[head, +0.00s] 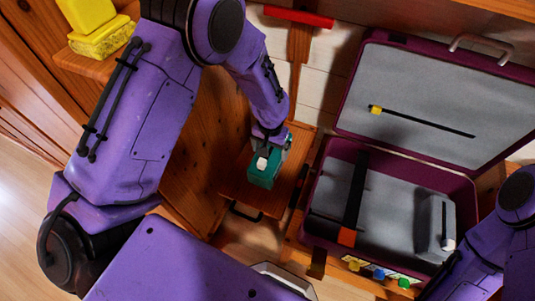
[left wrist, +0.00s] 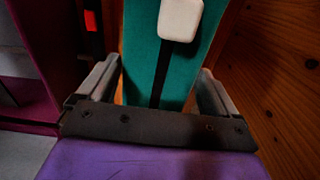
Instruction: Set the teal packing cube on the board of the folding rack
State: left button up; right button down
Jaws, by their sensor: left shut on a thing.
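The teal packing cube (head: 262,173) has a white tag and a dark strap. My left gripper (head: 268,150) is shut on it from above. In the left wrist view the cube (left wrist: 190,65) stands between the two fingers of the left gripper (left wrist: 155,90). The cube is over the wooden board (head: 235,186) of the folding rack, left of the suitcase. I cannot tell whether its underside touches the board; the cube hides that part. My right arm comes in at the right edge, and its fingers are out of the picture.
An open plum suitcase (head: 315,205) with a grey lining lies right of the board. It holds a grey packing cube (head: 433,225) and a black strap (head: 355,195). Yellow blocks (head: 100,38) sit on a wooden ledge at upper left. A wood panel stands left of the board.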

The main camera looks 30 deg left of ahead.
pick_arm(q)
jog(key=f, duration=0.1)
jog(key=w+a+f, duration=0.2)
jog(key=f, duration=0.1)
jog(key=shift+w+a, duration=0.1)
jog(key=shift+w, duration=0.1)
notch_tip(320, 180, down, 2)
jog(key=shift+a+f, duration=0.1)
jog(key=shift+f, duration=0.45)
jog(key=shift+f, duration=0.2)
jog(key=o, duration=1.2)
notch_tip(320, 180, up, 12)
jog(key=shift+r+p, duration=0.2)
jog(key=shift+p, duration=0.1)
